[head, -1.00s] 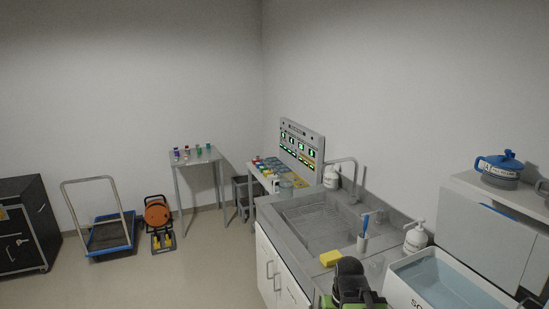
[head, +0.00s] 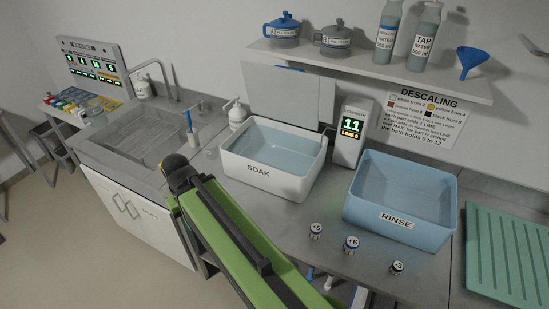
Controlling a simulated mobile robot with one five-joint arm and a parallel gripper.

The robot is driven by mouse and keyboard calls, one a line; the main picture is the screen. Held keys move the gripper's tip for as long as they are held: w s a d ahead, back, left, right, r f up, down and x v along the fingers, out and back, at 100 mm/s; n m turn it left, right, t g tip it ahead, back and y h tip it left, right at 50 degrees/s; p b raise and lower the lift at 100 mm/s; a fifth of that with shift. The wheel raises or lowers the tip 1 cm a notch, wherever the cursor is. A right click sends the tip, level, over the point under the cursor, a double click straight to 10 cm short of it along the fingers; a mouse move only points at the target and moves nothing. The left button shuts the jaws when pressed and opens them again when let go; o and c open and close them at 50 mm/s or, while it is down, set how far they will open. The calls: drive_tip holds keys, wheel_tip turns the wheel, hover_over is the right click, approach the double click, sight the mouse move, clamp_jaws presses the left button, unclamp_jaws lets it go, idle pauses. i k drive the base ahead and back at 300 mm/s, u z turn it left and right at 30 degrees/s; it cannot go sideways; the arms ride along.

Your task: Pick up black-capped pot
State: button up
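Three small pots stand on the counter in front of the basins. The rightmost pot (head: 397,267) is marked with a 3 and looks the darkest, with a black cap. The pot marked +6 (head: 351,245) and the pot marked +5 (head: 316,231) stand to its left, with paler tops and blue bodies. My green arm crosses the lower middle of the view, its dark joint over the counter near the sink. I cannot make out my gripper's fingers. The black-capped pot stands to the right of my arm, clear of it.
The white SOAK basin (head: 258,170) and blue RINSE basin (head: 398,222) hold liquid behind the pots. A display (head: 351,135) reading 11 stands between them. A green ribbed mat (head: 503,250) lies right. A shelf (head: 400,75) overhangs the counter, carrying lidded pots, bottles and a funnel.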

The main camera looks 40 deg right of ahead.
sight(397, 266)
drive_tip(key=u, duration=0.1)
drive_tip(key=k, duration=1.05)
drive_tip(key=z, duration=3.4)
drive_tip(key=k, duration=1.1)
drive_tip(key=u, duration=1.15)
drive_tip(key=i, duration=1)
drive_tip(key=z, duration=0.05)
